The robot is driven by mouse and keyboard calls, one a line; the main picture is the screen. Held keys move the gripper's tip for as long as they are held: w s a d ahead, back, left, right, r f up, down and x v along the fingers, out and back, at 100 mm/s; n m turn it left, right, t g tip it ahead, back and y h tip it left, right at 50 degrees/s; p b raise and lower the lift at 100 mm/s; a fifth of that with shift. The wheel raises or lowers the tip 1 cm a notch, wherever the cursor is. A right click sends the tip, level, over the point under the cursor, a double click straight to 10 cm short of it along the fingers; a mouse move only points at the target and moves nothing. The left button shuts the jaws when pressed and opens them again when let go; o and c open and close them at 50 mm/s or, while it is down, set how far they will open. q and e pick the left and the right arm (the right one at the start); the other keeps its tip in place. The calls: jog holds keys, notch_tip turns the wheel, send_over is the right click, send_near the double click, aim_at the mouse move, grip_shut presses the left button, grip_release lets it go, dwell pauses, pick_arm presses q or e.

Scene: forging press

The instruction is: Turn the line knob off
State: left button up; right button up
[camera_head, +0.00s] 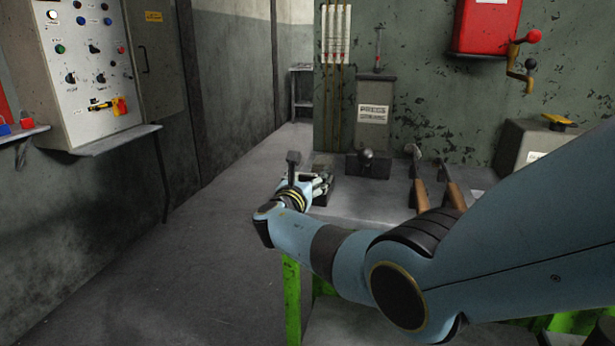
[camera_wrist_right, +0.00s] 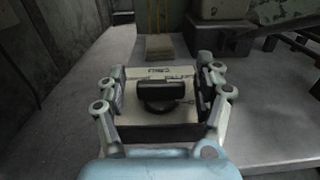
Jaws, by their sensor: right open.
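A black knob (camera_wrist_right: 163,92) sits on top of a small box with a pale, marked face (camera_wrist_right: 135,118) in the right wrist view. The markings are too small to read, so I cannot tell the knob's setting. My right gripper (camera_wrist_right: 161,80) is open, with one finger on each side of the box and knob. Whether the fingers touch the box is unclear. In the head view my right gripper (camera_head: 322,185) is low over the bench, and it largely hides the box and knob. My left gripper is not in view.
A wall panel (camera_head: 88,75) with several buttons, small knobs and a yellow-red switch hangs at the left. Two wooden-handled tools (camera_head: 418,190) lie on the bench (camera_head: 350,205). A grey press box (camera_head: 374,115) stands behind. A red box (camera_head: 487,25) with a crank is on the wall.

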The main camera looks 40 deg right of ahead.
jog(key=v, duration=1.2)
jog(key=shift+f, duration=0.1)
jog(key=s+d+f+m+g+y, duration=0.2)
jog(key=s+f+g+y, duration=0.15)
jog(key=s+f, duration=1.25)
jog(key=s+d+f+m+g+y, duration=0.15)
jog(key=s+f+g, duration=0.25)
jog(key=s+f, duration=1.2)
jog(key=s+a+f+m+g+y, duration=0.1)
jog(key=s+f+m+y, duration=0.1)
jog(key=s+f+m, duration=0.3)
jog(key=s+a+f+m+g+y, duration=0.1)
jog(key=s+f+m, duration=0.4)
jog(key=s+m, duration=0.5)
jog(key=s+a+f+m+g+y, duration=0.1)
jog(key=s+a+f+m+y, duration=0.2)
jog(key=s+f+m+y, duration=0.2)
jog(key=s+m, duration=0.2)
jog(key=s, duration=0.2)
jog(key=shift+s+b, duration=0.3)
jog(key=shift+b, duration=0.05)
